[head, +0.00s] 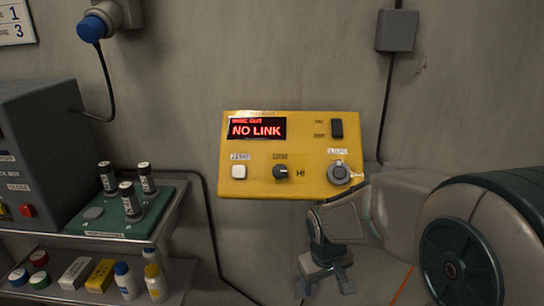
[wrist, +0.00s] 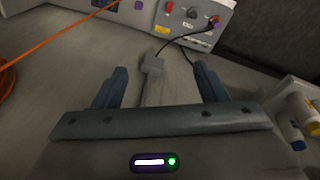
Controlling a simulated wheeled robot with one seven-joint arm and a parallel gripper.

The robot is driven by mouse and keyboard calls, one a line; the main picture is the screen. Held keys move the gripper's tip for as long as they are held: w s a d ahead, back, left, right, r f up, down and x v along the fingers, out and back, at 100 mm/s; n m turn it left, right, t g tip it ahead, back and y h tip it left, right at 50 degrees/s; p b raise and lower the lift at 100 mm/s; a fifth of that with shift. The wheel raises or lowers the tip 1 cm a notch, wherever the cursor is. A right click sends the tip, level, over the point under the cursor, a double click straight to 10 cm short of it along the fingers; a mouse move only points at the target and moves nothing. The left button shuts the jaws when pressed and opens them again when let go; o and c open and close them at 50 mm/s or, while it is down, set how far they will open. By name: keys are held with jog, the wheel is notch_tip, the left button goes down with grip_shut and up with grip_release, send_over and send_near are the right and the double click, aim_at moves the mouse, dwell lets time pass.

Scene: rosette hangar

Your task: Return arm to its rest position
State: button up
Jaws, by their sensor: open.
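My arm (head: 385,205) reaches in from the right of the head view, its big rounded joint close to the camera. My gripper (head: 328,280) hangs below the lower right corner of the yellow panel (head: 260,180), pointing downward. In the wrist view my gripper (wrist: 161,82) shows two dark fingers spread apart with nothing held between them. A grey box with a cable (wrist: 152,64) shows beyond the gap, apart from the fingers as far as I can tell.
The yellow panel's display (head: 257,129) reads "NO LINK". A shelf unit at left carries a green tray (head: 105,222) with dark cylinders, and bottles (head: 125,280) below. A grey control box (wrist: 190,18), orange cord (wrist: 60,38) and bottles (wrist: 305,130) show in the wrist view.

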jog(key=s+d+r+m+p, duration=0.1)
jog(key=s+r+p, duration=0.4)
jog(key=r, duration=0.5)
jog(key=s+d+r+m+t+p, duration=0.1)
jog(key=s+r+p, duration=0.4)
jog(key=r, duration=0.5)
jog(key=shift+s+d+m+y, duration=0.4)
jog(key=shift+s+d+m, duration=0.1)
jog(key=shift+s+m, duration=0.65)
